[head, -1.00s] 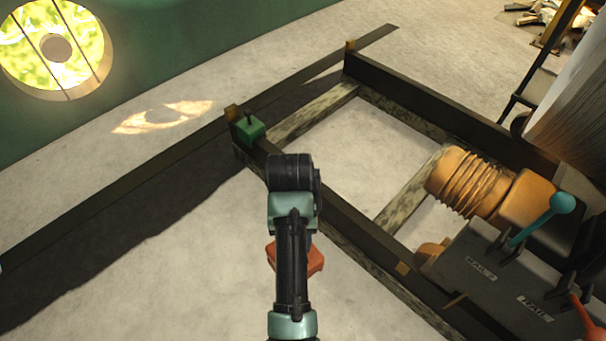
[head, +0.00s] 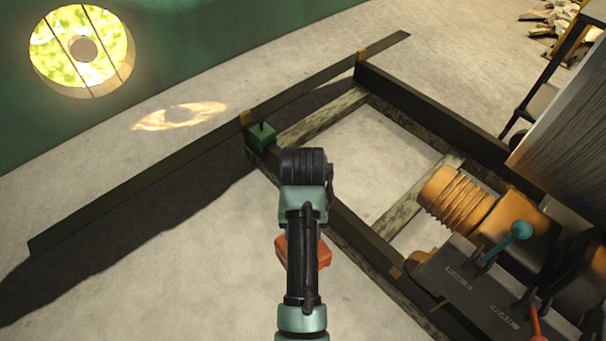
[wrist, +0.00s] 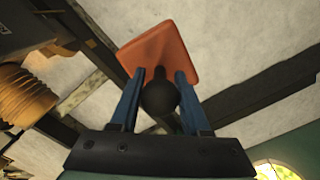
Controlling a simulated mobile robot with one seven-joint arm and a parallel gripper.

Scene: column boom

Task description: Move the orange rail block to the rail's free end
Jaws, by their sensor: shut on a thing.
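The orange block (head: 323,252) shows on both sides of my arm in the head view, which hides its middle. In the wrist view the orange block (wrist: 165,48) has a dark round knob (wrist: 160,97) on a short stem. My gripper (wrist: 160,74) has its blue fingers shut on either side of this knob and stem. The fingers are hidden in the head view. A long dark rail (head: 140,184) runs across the back, with one end at the far left. A dark beam (head: 358,232) passes beside the block in the picture; I cannot tell whether they touch.
A green block (head: 261,137) with a black knob sits on the near beam by the rail. An orange bellows machine (head: 465,200) and a lever console (head: 475,290) stand at right. A second beam (head: 430,118) lies behind. Pale floor is clear at lower left.

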